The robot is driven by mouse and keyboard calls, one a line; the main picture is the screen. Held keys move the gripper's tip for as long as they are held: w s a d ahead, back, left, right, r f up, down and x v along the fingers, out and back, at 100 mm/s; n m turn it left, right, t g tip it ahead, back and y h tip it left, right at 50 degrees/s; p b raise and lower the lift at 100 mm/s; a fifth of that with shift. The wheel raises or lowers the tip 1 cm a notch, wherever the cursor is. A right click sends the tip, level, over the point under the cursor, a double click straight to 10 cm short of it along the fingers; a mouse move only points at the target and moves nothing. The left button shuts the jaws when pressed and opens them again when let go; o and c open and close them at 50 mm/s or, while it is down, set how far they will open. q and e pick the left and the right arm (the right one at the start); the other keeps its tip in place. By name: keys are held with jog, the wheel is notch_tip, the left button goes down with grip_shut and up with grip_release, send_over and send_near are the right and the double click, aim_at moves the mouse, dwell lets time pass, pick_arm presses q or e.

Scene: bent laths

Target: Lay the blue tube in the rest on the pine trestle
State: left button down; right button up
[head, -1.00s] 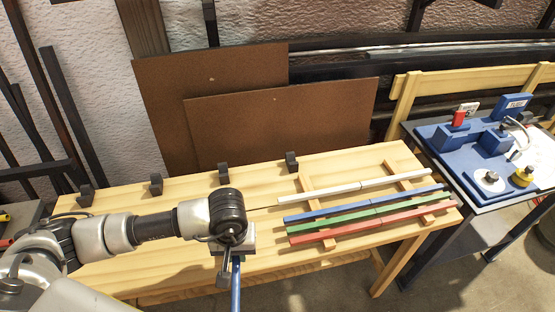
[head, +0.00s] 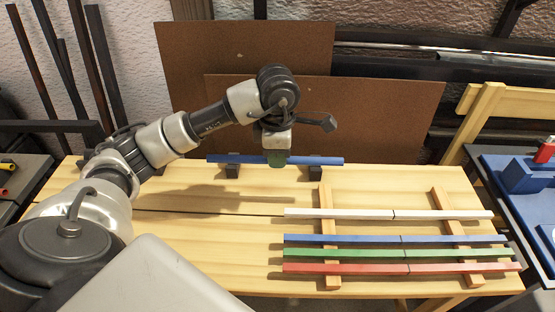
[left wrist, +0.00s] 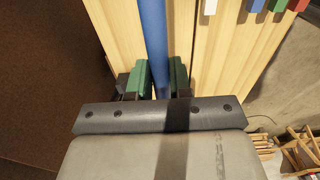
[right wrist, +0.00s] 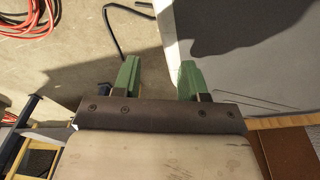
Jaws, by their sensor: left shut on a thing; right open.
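The blue tube (head: 225,159) lies level across the back of the pine trestle (head: 225,228), in line with two dark rest blocks (head: 232,172) (head: 315,173). My left gripper (head: 277,160) is shut on the tube near its middle, from above. The tube overlaps the tops of the blocks in the head view; I cannot tell whether it touches them. In the left wrist view the tube (left wrist: 153,35) runs between the green fingers. My right gripper (right wrist: 158,76) is open and empty, above the floor; it is outside the head view.
White (head: 340,214), blue (head: 340,239), green (head: 340,253) and red (head: 340,268) laths lie on two wooden battens at the trestle's right. Brown boards (head: 330,110) lean behind it. A table with a blue fixture (head: 525,172) stands at the right.

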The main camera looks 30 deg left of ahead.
pick_arm(q)
jog(key=w+a+f, duration=0.1)
jog(key=w, duration=0.1)
jog(key=w+a+f, duration=0.3)
jog(key=w+f, duration=0.1)
jog(key=shift+w+a, duration=0.2)
jog(key=shift+a, duration=0.15)
notch_tip(320, 180, down, 3)
jog(key=shift+f, duration=0.45)
pick_arm(e)
jog(key=shift+w+a+r, duration=0.1)
jog(key=shift+w+r, duration=0.05)
jog(key=shift+w, duration=0.3)
jog(key=shift+w+a+r, duration=0.1)
jog(key=shift+w, duration=0.3)
pick_arm(q)
jog(key=shift+f+b, duration=0.1)
jog(key=shift+b, duration=0.2)
jog(key=c, duration=1)
grip_release()
jog(key=shift+c, duration=0.2)
pick_arm(e)
jog(key=shift+r, duration=0.1)
